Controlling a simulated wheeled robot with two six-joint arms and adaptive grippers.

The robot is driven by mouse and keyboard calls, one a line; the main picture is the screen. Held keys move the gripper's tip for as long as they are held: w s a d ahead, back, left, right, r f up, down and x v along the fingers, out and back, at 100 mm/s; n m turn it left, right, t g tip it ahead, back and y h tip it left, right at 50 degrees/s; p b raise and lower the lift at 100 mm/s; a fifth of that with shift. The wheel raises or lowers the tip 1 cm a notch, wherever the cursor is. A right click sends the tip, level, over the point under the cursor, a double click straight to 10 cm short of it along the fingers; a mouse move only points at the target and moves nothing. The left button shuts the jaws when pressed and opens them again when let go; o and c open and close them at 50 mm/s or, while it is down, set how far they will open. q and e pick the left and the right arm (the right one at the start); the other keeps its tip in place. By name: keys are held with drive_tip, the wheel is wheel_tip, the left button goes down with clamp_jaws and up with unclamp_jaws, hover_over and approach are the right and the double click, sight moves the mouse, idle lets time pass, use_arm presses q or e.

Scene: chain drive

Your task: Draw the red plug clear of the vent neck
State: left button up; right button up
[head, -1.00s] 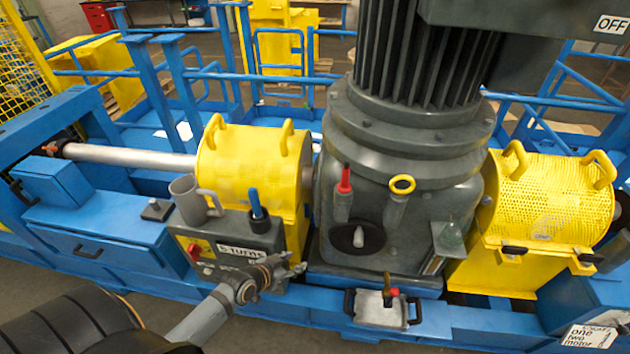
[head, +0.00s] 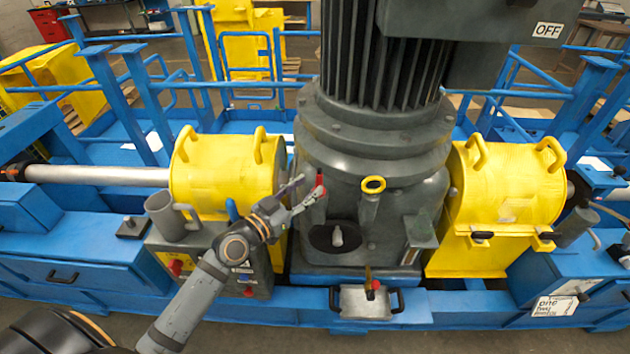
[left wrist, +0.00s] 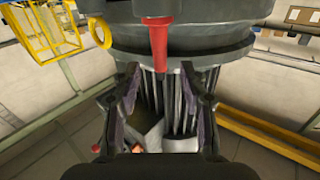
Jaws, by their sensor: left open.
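The red plug (head: 319,182) stands in the grey vent neck on the front of the dark gear housing (head: 400,218). My left gripper (head: 306,190) is open beside the plug, its fingers reaching in from the left and partly covering the neck. In the left wrist view, which looks upside down, the red plug (left wrist: 159,42) hangs into the picture from the top. It lines up with the gap between the open fingers of my left gripper (left wrist: 160,75). Nothing is gripped. I cannot tell whether a finger touches the plug. My right gripper is not in view.
A yellow ring handle (head: 373,185) stands close to the right of the plug. Below is a dark round opening with a pale knob (head: 337,235). A grey mug (head: 170,217) stands on the control box at left. Yellow guards (head: 505,200) flank the housing.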

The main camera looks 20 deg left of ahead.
sight(317, 180)
use_arm(q)
drive_tip(key=p+x, duration=0.1)
drive_tip(key=x, duration=0.4)
drive_tip(key=shift+w+d, duration=0.15)
drive_tip(key=shift+w, duration=0.15)
clamp_jaws()
